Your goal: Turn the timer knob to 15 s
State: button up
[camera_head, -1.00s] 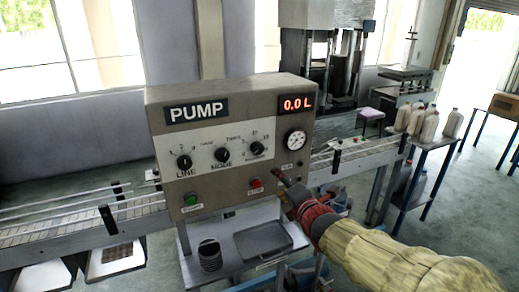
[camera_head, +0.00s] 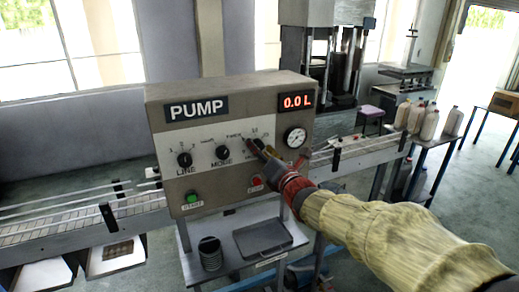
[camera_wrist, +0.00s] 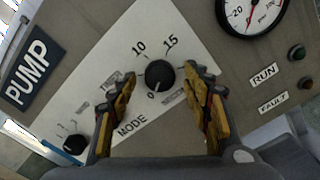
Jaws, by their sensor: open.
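The timer knob (camera_wrist: 159,76) is round and black, on the pump's pale dial panel. In the wrist view its white mark points down towards the 0; the 10 and 15 labels stand above it. My gripper (camera_wrist: 161,84) is open, with one yellow-black finger on each side of the knob. Gaps show between the fingers and the knob. In the head view my gripper (camera_head: 264,149) is in front of the right-hand knob of the pump (camera_head: 230,103) and partly hides it. I cannot tell the exact depth.
The MODE knob (camera_head: 222,152) and LINE knob (camera_head: 184,160) are to the left. The gauge (camera_head: 295,138) is at upper right. The green start button (camera_head: 192,198) and red button (camera_head: 257,181) are below. A tray (camera_head: 262,237) and a dark ribbed container (camera_head: 209,252) stand beneath the pump.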

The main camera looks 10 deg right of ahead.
jog(key=shift+w+a, duration=0.15)
jog(key=shift+w, duration=0.3)
jog(key=c, duration=0.3)
jog(key=c, duration=0.8)
jog(key=shift+c, duration=0.3)
